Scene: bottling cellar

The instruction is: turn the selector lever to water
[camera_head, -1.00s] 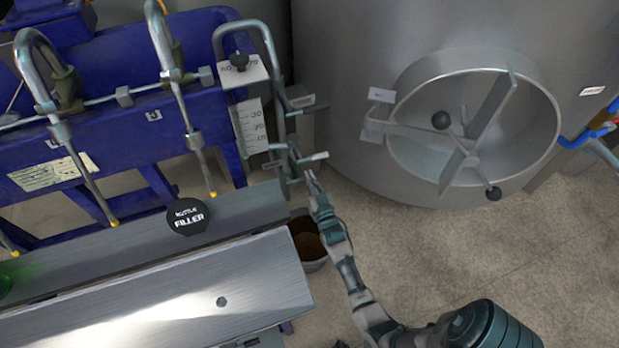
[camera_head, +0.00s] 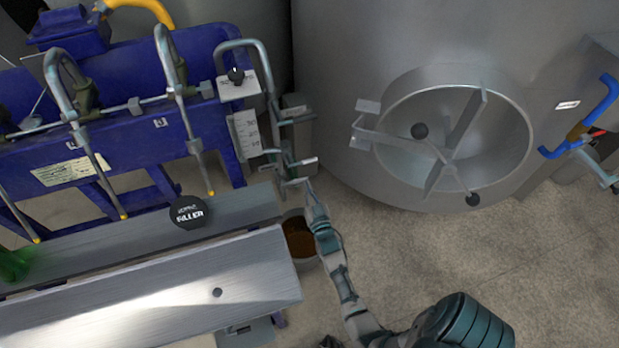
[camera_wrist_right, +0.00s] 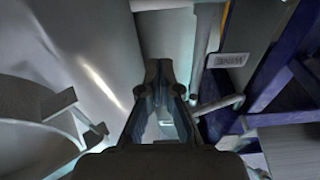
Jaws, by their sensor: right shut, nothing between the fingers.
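The selector lever (camera_head: 303,162) appears to be the short pale metal bar on the pipework at the right end of the blue filler; its exact setting is unclear. A small plate reading WINE (camera_wrist_right: 233,60) shows in the right wrist view, above a grey pipe-like bar (camera_wrist_right: 218,105). My right gripper (camera_head: 307,184) is just below the lever in the head view, its tip close to the pipework. Contact cannot be told. In the wrist view its fingers (camera_wrist_right: 165,72) are shut with nothing held. No water label is readable.
The blue filler (camera_head: 120,140) with bent spouts stands left, a steel trough (camera_head: 150,285) before it. A bucket (camera_head: 306,262) stands on the floor beside my right arm. A large steel tank with a round hatch (camera_head: 378,165) stands right. Open floor lies below the tank.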

